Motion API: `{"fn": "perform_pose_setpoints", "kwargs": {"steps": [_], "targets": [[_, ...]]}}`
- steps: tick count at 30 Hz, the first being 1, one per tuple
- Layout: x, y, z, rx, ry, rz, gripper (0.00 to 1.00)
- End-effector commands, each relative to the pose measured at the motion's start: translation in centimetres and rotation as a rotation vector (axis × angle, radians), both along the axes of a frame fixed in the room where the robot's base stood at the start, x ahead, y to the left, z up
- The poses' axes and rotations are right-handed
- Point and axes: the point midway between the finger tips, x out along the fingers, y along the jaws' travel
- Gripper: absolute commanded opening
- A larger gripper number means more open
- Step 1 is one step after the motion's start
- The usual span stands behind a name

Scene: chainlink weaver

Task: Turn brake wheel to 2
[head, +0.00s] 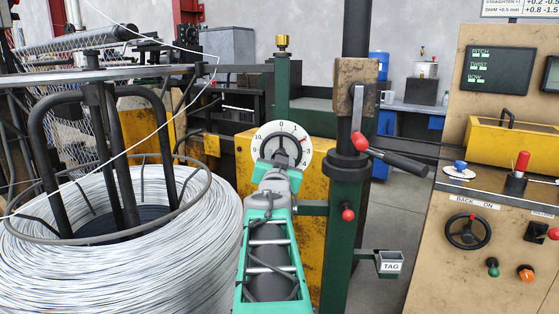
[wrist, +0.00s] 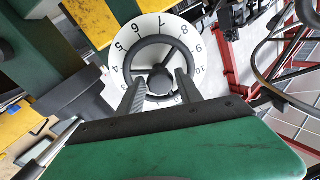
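The brake wheel (wrist: 180,47) is a black handwheel with a round hub, in front of a white dial (wrist: 122,47) numbered around its edge. In the head view the brake wheel (head: 281,138) is partly behind my gripper, and the dial (head: 262,148) shows 0 at its top and 1 just right of it. A small red mark shows at the wheel's right. My gripper (wrist: 160,77) is open, its two dark fingers apart on either side of the hub, over the wheel's near rim. Whether the fingers touch the wheel cannot be told.
A large coil of wire (head: 130,260) stands close on the left. A green post (head: 345,240) with a red-knobbed lever (head: 395,160) stands just right of my arm. A tan control panel (head: 490,240) with a separate black handwheel (head: 467,231) is at the far right.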

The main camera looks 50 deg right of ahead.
Motion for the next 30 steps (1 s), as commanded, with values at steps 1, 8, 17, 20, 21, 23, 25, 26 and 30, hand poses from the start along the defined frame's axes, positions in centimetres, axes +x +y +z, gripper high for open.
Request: {"fn": "perform_pose_setpoints", "kwargs": {"steps": [1, 8, 17, 20, 21, 23, 25, 26, 30], "targets": [[0.0, 0.0, 0.0, 0.000, 0.000, 0.000, 0.47], [0.0, 0.0, 0.0, 0.000, 0.000, 0.000, 0.56], [-1.2, 1.8, 0.1, -0.003, -0.001, 0.000, 0.56], [-2.3, 3.6, 0.0, -0.002, -0.001, 0.001, 0.56], [-2.8, 4.3, -0.1, -0.002, -0.001, 0.001, 0.56], [-3.4, 5.1, -0.2, -0.001, -0.001, 0.002, 0.56], [-3.9, 5.9, -0.3, -0.001, 0.001, 0.000, 0.56], [-4.1, 6.1, -0.3, -0.001, -0.001, 0.000, 0.56], [-4.4, 6.5, -0.4, 0.000, 0.001, 0.000, 0.56]]}}
